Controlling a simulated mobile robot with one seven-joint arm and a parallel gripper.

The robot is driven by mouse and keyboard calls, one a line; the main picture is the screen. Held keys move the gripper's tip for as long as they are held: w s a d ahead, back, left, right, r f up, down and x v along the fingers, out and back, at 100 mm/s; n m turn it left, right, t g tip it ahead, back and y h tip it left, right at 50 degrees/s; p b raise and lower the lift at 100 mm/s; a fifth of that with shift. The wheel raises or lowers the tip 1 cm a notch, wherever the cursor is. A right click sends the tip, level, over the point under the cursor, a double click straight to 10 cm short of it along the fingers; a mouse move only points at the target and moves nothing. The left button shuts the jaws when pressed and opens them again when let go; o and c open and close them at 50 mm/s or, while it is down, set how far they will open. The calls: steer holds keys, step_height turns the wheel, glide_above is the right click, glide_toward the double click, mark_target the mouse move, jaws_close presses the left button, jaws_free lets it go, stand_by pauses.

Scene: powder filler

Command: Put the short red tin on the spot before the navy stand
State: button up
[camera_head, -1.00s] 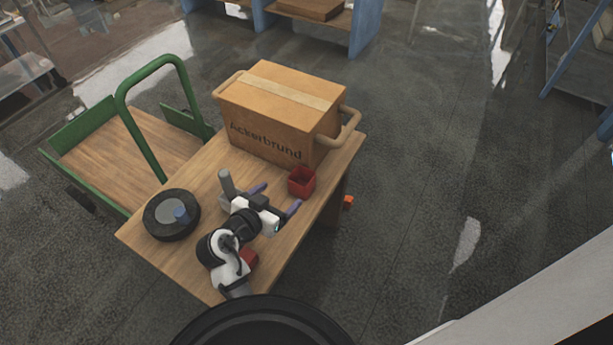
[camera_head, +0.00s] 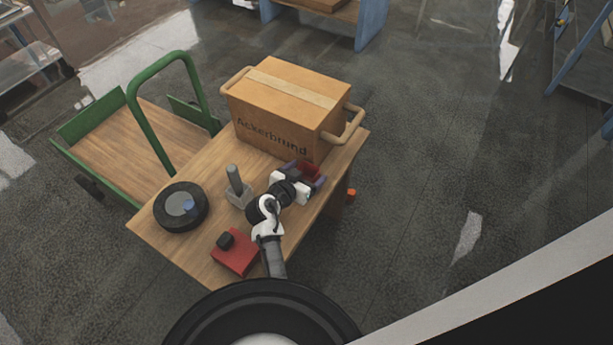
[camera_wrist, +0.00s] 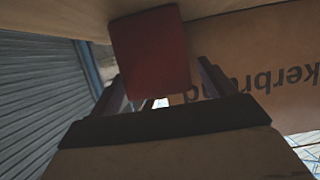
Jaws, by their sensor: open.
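The short red tin (camera_head: 311,168) stands on the wooden table (camera_head: 165,246), close to the front of the large carton, partly hidden by my gripper. My gripper (camera_head: 307,178) reaches it from the front with its fingers apart. In the wrist view the red tin (camera_wrist: 152,55) shows between the spread fingers of my gripper (camera_wrist: 160,82). I cannot tell whether either finger touches it. I cannot make out a navy stand for sure.
The Ackerbrund carton (camera_head: 270,138) fills the table's back; its lettering also shows in the wrist view (camera_wrist: 285,82). A grey block with an upright post (camera_head: 235,180) stands left of my arm. A red box with a black knob (camera_head: 235,262) lies at the front. A green cart (camera_head: 120,150) stands left.

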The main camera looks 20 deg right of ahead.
steer(key=shift+w+d+f, duration=0.15)
steer(key=shift+w+d, duration=0.05)
steer(key=shift+d, duration=0.05)
steer(key=c, duration=1.2)
steer(key=shift+r, duration=0.2)
